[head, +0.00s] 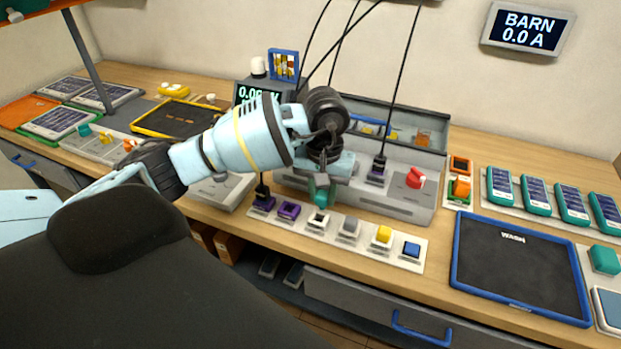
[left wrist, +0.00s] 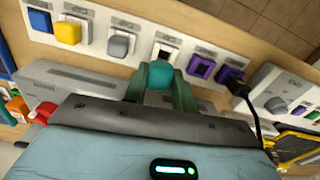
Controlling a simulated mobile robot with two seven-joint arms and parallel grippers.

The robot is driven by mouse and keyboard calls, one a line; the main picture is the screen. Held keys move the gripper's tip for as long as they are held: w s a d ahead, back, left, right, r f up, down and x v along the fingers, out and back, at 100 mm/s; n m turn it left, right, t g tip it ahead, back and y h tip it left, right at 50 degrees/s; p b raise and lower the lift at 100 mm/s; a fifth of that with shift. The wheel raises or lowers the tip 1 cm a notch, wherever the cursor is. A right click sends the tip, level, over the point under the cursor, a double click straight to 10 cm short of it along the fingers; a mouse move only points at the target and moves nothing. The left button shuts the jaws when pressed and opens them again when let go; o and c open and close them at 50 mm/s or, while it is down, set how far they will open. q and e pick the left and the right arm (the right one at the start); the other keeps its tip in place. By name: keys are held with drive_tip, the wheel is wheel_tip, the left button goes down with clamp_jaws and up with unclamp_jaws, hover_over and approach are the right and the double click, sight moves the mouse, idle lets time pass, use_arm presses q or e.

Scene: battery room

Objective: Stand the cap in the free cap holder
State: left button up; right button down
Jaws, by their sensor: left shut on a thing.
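My left gripper (head: 320,194) reaches over the workbench from the left, above and just behind a white strip of cap holders (head: 364,246). In the left wrist view the gripper (left wrist: 160,86) is shut on a small teal cap (left wrist: 160,75). The free holder (head: 318,221) is a pale block with a dark opening; it also shows in the left wrist view (left wrist: 165,52), just beyond the cap. The cap looks apart from it; the exact height is hard to tell. Other holders carry purple (head: 289,210), grey (head: 349,227), yellow (head: 383,235) and blue (head: 411,250) caps. My right gripper is not in view.
A grey console (head: 400,205) with a red knob (head: 415,178) and cables stands right behind the strip. A black plug (head: 262,190) with a cable sits at the strip's left end. A blue-framed dark mat (head: 520,265) lies to the right. Hanging cables rise behind my gripper.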

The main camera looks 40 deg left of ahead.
sight(319, 205)
use_arm(q)
drive_tip(key=shift+w+a+r, duration=0.2)
drive_tip(key=shift+a+r, duration=0.2)
drive_tip(key=shift+r, duration=0.1)
drive_tip(key=shift+w+a+f+n, duration=0.1)
drive_tip(key=shift+a+f+n, duration=0.1)
drive_tip(key=shift+n, duration=0.1)
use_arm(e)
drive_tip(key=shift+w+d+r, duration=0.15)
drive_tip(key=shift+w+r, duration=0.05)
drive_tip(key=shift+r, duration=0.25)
use_arm(q)
drive_tip(key=shift+f, duration=0.1)
